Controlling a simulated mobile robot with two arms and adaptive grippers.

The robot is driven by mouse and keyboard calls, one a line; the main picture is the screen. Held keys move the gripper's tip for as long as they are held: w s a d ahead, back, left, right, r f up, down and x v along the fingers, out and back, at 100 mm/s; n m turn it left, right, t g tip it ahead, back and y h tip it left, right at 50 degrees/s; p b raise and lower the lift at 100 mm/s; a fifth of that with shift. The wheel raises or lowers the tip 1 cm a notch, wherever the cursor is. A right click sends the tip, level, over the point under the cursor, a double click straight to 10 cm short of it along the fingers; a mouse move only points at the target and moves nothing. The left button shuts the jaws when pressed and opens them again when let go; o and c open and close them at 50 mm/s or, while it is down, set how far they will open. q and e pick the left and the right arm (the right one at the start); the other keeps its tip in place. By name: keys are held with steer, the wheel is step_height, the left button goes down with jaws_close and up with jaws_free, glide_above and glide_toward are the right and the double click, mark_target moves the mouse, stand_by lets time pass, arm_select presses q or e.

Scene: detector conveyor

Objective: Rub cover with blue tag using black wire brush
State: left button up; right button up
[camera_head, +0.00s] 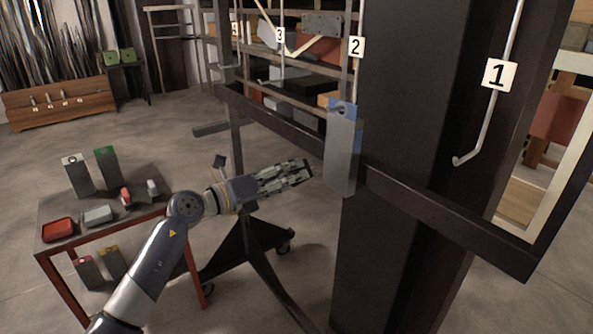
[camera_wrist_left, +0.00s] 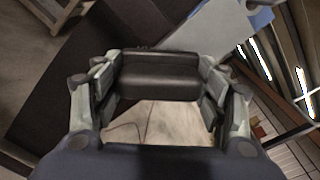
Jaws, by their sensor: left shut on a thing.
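The cover with the blue tag (camera_head: 342,155) is a grey upright panel, blue at its top, hanging at the rail near label 2. In the left wrist view, a pale panel with a blue edge (camera_wrist_left: 222,35) shows at the upper right. My left gripper (camera_head: 303,172) is just left of the cover, with a small gap in the head view. In the left wrist view, my left gripper (camera_wrist_left: 158,85) is shut on a black block-like thing, apparently the black wire brush (camera_wrist_left: 158,78). Its bristles cannot be made out. My right gripper is not in view.
A dark rail (camera_head: 430,205) and thick dark post (camera_head: 395,120) stand right of the cover. A red-framed table (camera_head: 140,215) at left holds tagged boxes and a red tray (camera_head: 58,230). A dark wheeled stand base (camera_head: 245,243) is below my arm. The floor at centre left is open.

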arm_select(q)
steer(key=shift+s+a, duration=0.35)
steer(key=shift+a, duration=0.1)
steer(key=p+v, duration=0.1)
steer(key=v, duration=0.2)
stand_by(0.3)
steer(key=shift+w+d, duration=0.1)
stand_by(0.3)
